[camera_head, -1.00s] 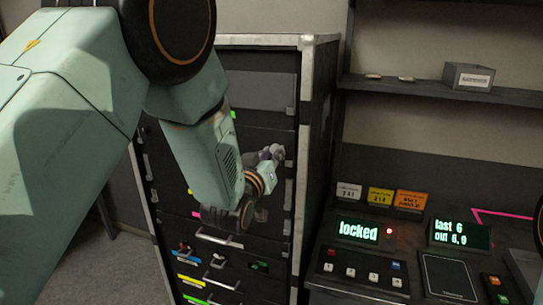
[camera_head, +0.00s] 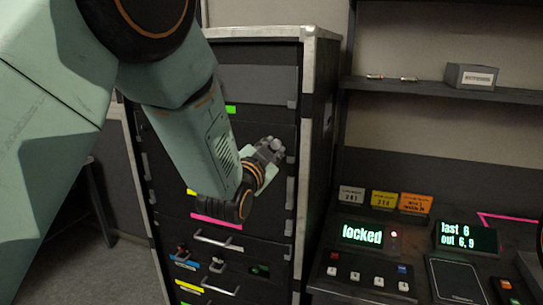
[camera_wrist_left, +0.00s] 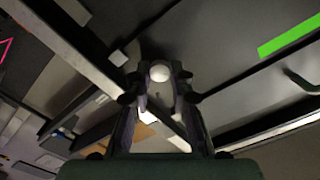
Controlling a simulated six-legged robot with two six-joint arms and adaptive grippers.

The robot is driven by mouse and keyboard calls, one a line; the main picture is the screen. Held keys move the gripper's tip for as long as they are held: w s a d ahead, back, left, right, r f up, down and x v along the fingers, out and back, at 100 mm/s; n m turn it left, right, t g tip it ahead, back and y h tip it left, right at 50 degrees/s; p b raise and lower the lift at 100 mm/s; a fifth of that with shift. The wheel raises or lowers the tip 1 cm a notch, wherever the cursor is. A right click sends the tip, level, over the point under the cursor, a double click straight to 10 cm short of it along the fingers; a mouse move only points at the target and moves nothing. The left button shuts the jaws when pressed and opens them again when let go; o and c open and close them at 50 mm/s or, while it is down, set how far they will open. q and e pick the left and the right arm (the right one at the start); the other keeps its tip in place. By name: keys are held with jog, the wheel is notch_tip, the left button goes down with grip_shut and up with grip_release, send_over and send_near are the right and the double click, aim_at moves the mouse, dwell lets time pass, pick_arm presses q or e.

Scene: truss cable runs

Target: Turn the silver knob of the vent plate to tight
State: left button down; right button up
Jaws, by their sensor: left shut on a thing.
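My left gripper (camera_head: 274,148) reaches in front of the black rack and is shut on a small round silver knob (camera_wrist_left: 160,73). In the left wrist view the knob shows as a pale ball between the two fingertips (camera_wrist_left: 159,84). In the head view my fingers and wrist cover most of the knob and the panel behind it. I cannot clearly make out the vent plate or any tight mark. My right gripper is not in view.
The rack (camera_head: 320,100) has drawers with handles (camera_head: 217,238) and coloured strips below my wrist. To the right, a console shows a "locked" display (camera_head: 361,234) with a red light. A shelf above it holds a grey box (camera_head: 470,76).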

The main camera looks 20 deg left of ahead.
pick_arm(q)
jog(key=m+b, duration=0.1)
jog(key=m, duration=0.2)
jog(key=shift+f+m, duration=0.1)
jog(key=shift+m, duration=0.3)
jog(key=shift+m+b, duration=0.9)
jog(key=shift+m, duration=1)
jog(key=c, duration=1.2)
grip_release()
jog(key=shift+o, duration=0.2)
jog(key=shift+s, duration=0.15)
jog(key=s, duration=1.1)
jog(key=shift+s+a, duration=0.25)
jog(key=shift+s, duration=0.15)
